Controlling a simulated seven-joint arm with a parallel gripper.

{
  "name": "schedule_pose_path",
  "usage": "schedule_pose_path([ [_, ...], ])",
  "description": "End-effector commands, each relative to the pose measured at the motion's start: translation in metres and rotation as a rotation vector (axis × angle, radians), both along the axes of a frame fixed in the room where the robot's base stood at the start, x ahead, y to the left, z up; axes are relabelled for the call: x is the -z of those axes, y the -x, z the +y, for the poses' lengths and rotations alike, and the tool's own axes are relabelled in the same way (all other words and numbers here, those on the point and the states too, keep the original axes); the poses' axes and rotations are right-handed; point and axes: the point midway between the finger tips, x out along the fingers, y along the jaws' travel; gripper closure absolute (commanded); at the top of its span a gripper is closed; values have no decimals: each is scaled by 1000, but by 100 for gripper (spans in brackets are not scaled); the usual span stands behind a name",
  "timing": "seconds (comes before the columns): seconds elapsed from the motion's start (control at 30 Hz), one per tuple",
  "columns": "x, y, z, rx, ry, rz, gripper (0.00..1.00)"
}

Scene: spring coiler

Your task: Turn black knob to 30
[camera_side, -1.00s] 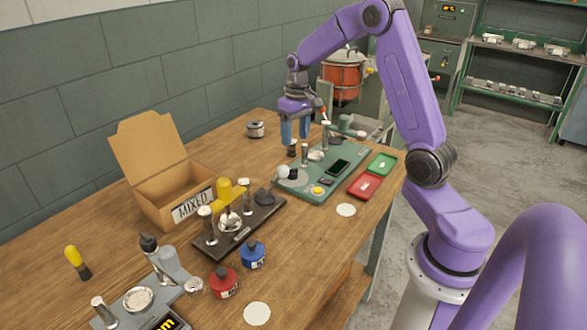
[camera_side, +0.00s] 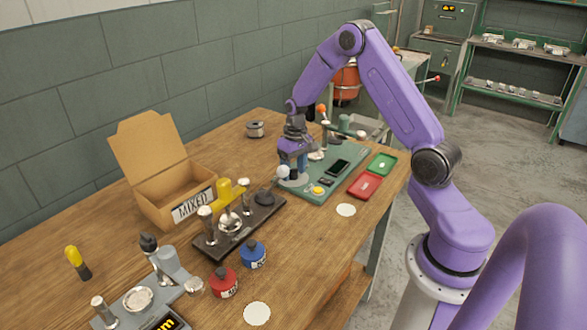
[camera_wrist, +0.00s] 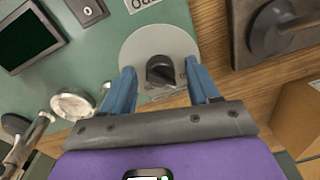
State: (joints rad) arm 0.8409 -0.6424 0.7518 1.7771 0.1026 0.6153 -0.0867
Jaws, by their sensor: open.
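The black knob (camera_wrist: 161,70) sits at the middle of a round grey dial plate (camera_wrist: 136,48) on the green base (camera_side: 318,194). My gripper (camera_wrist: 161,72) is open, with one blue finger on either side of the knob in the wrist view. Whether the fingers touch the knob cannot be told. In the side view my gripper (camera_side: 292,170) is low over the near left end of the green base, and the knob is hidden behind the fingers. The dial's scale and the knob's reading are too small to make out.
The green base also carries a dark screen (camera_side: 338,167) and a yellow button (camera_side: 318,190). A black-based fixture (camera_side: 240,228) lies nearby at left. Red (camera_side: 364,187) and green (camera_side: 382,163) trays lie at right.

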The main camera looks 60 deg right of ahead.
Motion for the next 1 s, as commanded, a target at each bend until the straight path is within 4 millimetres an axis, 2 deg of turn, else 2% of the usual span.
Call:
schedule_pose_path([
  [0.07, 0, 0, 0, 0, 0, 0, 39],
  [0.1, 0, 0, 0, 0, 0, 0, 46],
  [0.23, 0, 0, 0, 0, 0, 0, 88],
  [0.27, 0, 0, 0, 0, 0, 0, 94],
  [0.67, -1, 0, 0, 64, 0, 1, 94],
  [1.0, -1, 1, 0, 314, 0, 1, 94],
])
